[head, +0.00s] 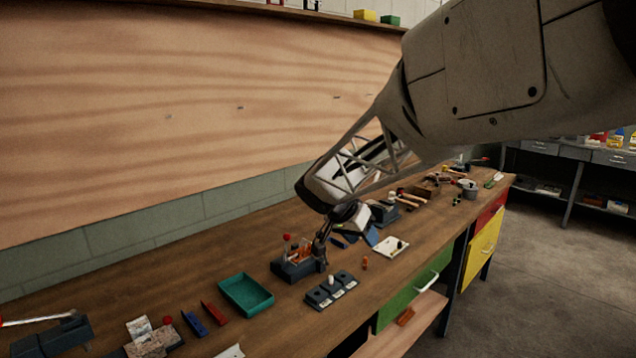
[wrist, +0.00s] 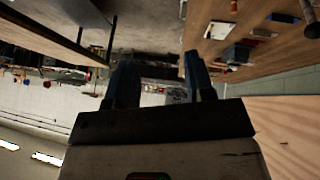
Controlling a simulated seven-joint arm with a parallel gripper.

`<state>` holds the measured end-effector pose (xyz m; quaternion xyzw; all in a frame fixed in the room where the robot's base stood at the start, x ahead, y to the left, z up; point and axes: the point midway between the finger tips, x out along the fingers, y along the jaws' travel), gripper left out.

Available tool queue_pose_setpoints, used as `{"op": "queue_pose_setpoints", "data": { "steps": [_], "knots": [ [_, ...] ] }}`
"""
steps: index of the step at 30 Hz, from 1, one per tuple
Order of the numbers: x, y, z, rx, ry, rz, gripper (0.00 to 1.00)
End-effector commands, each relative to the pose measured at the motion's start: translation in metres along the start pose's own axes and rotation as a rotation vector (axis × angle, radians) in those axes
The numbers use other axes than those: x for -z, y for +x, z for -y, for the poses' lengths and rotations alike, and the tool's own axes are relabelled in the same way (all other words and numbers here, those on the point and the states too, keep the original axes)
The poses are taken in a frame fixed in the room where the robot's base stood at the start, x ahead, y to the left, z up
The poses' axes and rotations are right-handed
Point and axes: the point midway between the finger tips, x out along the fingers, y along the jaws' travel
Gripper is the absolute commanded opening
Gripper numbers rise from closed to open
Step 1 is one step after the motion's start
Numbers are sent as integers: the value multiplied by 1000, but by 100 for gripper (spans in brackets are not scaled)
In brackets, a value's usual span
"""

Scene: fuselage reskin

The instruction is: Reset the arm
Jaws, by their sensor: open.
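My arm reaches in from the upper right of the head view, down over the workbench (head: 140,290). My gripper (head: 321,252) points down at its end, beside a dark block holder (head: 293,268) with orange-handled tools in it. From the head view I cannot tell whether it touches the holder. In the wrist view my gripper (wrist: 160,75) shows two dark fingers spread apart with nothing between them.
A teal tray (head: 246,294), a dark socket block (head: 331,290), a red bar (head: 214,313) and a blue bar (head: 194,323) lie on the bench. A white pad (head: 391,247) and several tools lie farther back. A plywood board (head: 190,110) stands behind. Bare wood lies along the bench's back edge.

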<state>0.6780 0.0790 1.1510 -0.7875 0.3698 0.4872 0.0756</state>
Motion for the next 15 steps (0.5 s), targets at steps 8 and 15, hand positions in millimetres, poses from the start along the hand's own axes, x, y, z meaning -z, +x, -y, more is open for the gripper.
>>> {"op": "queue_pose_setpoints", "data": {
  "steps": [8, 15],
  "knots": [
    [-32, -15, -88, 60, -131, 109, 49],
    [-70, -26, -153, 142, -246, 181, 49]
  ]
}}
